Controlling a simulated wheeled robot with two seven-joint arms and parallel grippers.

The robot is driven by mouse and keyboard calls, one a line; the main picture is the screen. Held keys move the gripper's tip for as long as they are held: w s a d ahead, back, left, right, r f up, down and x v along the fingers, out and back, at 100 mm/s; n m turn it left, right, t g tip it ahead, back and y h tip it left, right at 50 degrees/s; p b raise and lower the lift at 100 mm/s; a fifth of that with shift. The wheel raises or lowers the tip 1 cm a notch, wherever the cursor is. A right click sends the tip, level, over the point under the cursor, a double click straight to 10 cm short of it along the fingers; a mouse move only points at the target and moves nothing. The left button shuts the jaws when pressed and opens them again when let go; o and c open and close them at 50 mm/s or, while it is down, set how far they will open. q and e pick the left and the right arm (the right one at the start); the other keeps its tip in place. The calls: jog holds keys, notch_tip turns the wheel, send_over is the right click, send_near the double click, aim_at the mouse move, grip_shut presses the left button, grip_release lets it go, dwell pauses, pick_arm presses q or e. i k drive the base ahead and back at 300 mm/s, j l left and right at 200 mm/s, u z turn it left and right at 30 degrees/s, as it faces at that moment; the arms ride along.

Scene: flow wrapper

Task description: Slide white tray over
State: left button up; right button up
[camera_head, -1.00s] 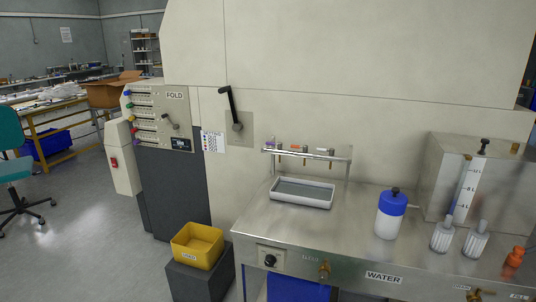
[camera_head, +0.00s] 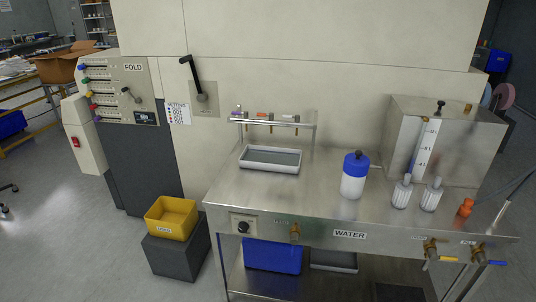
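The white tray (camera_head: 270,169) is a shallow rectangular tray with a grey inside. It sits on the left part of the steel bench top (camera_head: 300,195), under and just in front of a small metal rack (camera_head: 272,122) with several nozzles. Neither of my grippers shows in the head view.
A blue and white bottle (camera_head: 353,178) stands right of the tray, with two white ribbed bottles (camera_head: 402,194) and an orange item (camera_head: 465,207) farther right. A steel tank (camera_head: 450,145) stands at the back right. A yellow bin (camera_head: 171,218) sits on a dark block left of the bench. Bench top between tray and front edge is clear.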

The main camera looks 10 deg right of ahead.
aim_at(276, 159)
jog(key=i+j+z, duration=0.1)
jog(key=z, duration=0.45)
jog(key=i+j+z, duration=0.2)
jog(key=j+z, duration=0.15)
jog(key=j, duration=0.85)
jog(key=i+j+z, duration=0.1)
jog(key=j+z, duration=0.25)
jog(key=j, duration=2.35)
jog(key=i, duration=0.05)
